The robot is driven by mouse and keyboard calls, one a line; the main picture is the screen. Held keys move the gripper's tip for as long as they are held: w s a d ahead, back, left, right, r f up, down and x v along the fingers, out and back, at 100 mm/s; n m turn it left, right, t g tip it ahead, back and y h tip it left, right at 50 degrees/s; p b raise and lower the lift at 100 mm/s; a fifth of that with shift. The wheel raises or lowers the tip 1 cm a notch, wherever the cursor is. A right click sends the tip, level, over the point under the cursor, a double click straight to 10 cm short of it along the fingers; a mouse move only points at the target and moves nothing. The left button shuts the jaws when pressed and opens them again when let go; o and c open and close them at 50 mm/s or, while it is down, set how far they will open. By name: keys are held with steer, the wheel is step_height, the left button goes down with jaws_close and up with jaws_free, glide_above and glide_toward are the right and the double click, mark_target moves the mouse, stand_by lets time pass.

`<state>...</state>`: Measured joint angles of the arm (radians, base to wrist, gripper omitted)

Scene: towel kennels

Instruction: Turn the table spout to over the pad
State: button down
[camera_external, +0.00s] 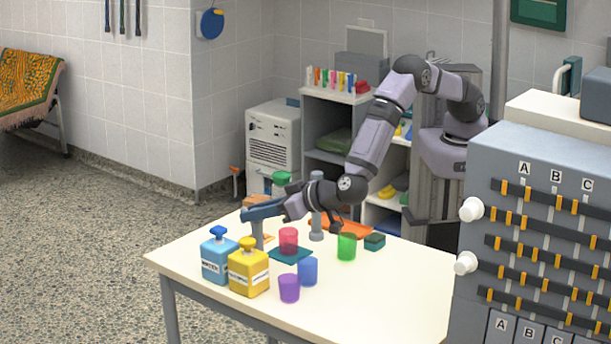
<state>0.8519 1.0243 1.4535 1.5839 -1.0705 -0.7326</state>
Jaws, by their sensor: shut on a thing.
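The table spout shows as a grey upright post (317,225) on the table and a grey vertical piece (257,236) to its left; my wrist hides how they join. My gripper (258,212) reaches left across the table and is shut on the spout at the top of the left piece. The contact is small in this view. A flat teal pad (275,256) lies on the table, right of and nearer than the held piece. A red cup (289,240) appears to stand on the pad.
A blue bottle (216,258) and a yellow bottle (249,270) stand at the front left. Blue (308,271), purple (289,289) and green (347,247) cups stand around the pad. A green sponge-like block (375,241) and an orange cloth (350,226) lie behind. The table's right front is clear.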

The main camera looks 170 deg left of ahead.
steer(key=m+g+y+b, duration=0.1)
steer(key=m+g+b, duration=0.1)
steer(key=shift+f+m+g+y+b, duration=0.15)
steer(key=shift+m+g+y+b, duration=0.15)
steer(key=shift+m+y+b, duration=0.1)
steer(key=shift+m+g+y+b, duration=0.4)
steer(key=shift+m+b, duration=0.1)
steer(key=shift+b, duration=0.2)
steer(key=shift+r+m+y+b, duration=0.2)
steer(key=shift+m+y+b, duration=0.1)
steer(key=shift+b, duration=0.05)
steer(key=c, duration=1.5)
jaws_free()
steer(key=shift+o, duration=0.2)
steer(key=b+v, duration=0.2)
steer(key=v, duration=0.5)
